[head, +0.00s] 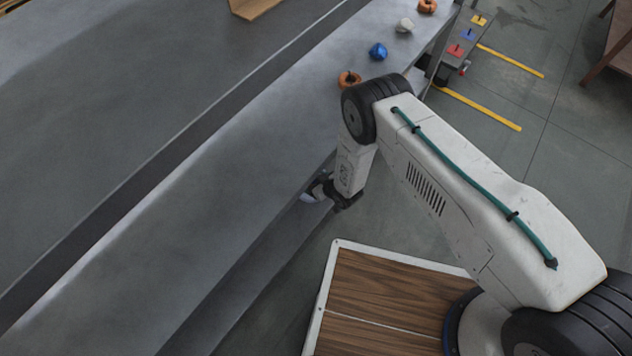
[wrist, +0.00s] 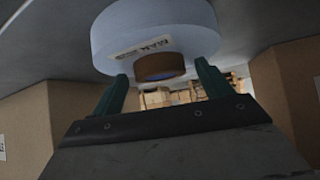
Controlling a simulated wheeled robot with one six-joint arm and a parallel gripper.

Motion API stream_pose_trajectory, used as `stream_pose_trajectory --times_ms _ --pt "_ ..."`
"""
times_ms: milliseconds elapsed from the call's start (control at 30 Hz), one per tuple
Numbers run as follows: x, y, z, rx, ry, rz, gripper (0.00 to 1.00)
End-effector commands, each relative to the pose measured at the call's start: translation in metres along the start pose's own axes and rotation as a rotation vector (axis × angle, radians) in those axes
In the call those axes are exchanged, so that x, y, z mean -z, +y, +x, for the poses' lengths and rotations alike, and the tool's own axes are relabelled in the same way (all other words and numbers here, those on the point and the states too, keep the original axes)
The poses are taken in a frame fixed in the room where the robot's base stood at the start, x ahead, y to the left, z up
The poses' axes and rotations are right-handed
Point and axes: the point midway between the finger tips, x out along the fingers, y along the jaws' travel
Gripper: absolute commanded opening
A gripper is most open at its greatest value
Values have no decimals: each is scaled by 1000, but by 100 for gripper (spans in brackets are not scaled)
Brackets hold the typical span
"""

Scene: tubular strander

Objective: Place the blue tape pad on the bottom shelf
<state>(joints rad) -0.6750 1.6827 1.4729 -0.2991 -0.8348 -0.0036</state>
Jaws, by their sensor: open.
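The blue tape pad (wrist: 150,30) is a pale blue roll with a white label and a brown core. In the wrist view it is at the top middle, just beyond and partly between my fingertips. My gripper (wrist: 160,72) is open, with one teal finger on either side of the core; I cannot tell whether they touch it. In the head view my gripper (head: 345,197) is low beside the grey bench, and a pale part of the pad (head: 314,192) shows at its left. A lower grey surface (head: 250,265), perhaps the bottom shelf, runs below the bench edge.
Cardboard boxes (wrist: 22,125) (wrist: 290,85) flank the gripper in the wrist view. The bench top (head: 190,190) overhangs the lower surface. An orange ring (head: 349,79), a blue lump (head: 377,51) and a white lump (head: 404,25) lie on its edge. Yellow lines (head: 480,107) mark open floor.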

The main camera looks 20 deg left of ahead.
Motion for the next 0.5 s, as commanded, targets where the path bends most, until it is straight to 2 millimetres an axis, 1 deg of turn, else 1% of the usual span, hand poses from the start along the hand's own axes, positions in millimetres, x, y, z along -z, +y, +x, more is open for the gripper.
stream_pose_trajectory --times_ms 100,167,267,500 --pt "3 0 -2 0 1 0 78" --pt "2 0 -8 0 -1 0 78" --pt "3 1 -24 -1 -1 1 78" --pt "2 0 -77 0 -2 2 78"
